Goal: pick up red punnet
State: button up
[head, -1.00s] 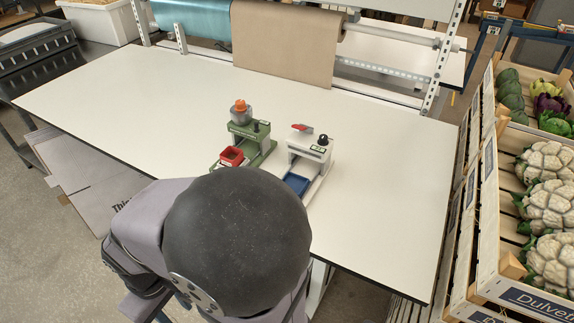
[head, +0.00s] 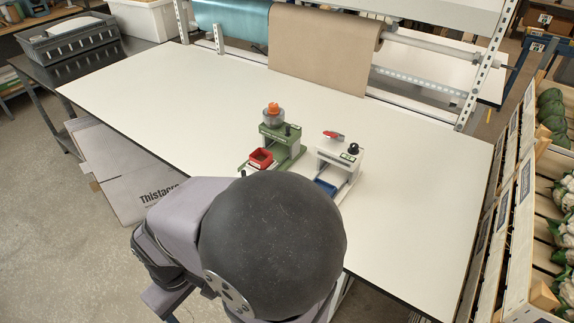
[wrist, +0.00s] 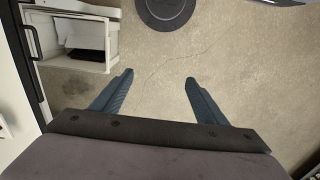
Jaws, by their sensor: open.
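The red punnet (head: 261,158) is a small open red box. In the head view it sits at the near end of a green device (head: 285,150) on the white table. My gripper (wrist: 157,80) shows in the wrist view, with two blue fingers spread wide apart and nothing between them. It points at the concrete floor, and the punnet is not in that view. In the head view my dark round arm link covers the near middle of the table edge and hides the gripper.
A white device (head: 340,155) with a blue tray (head: 325,187) stands right of the green one. The white table (head: 170,105) is otherwise mostly clear. A brown paper roll (head: 320,50) hangs at the back. Vegetable crates (head: 520,190) line the right side.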

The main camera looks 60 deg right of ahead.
jog(key=shift+w, duration=0.1)
jog(key=w+d+r+m+h, duration=0.1)
jog(key=w+d+r+m, duration=0.3)
jog(key=w+d, duration=0.5)
jog(key=m+h, duration=0.3)
jog(key=m, duration=1.1)
send_near(259, 154)
jog(key=s+a, duration=0.2)
jog(key=s, duration=0.1)
jog(key=shift+p+x, duration=2.65)
jog(key=shift+x, duration=0.65)
jog(key=shift+w+d, duration=0.15)
jog(key=shift+r, duration=0.1)
jog(key=c, duration=1.1)
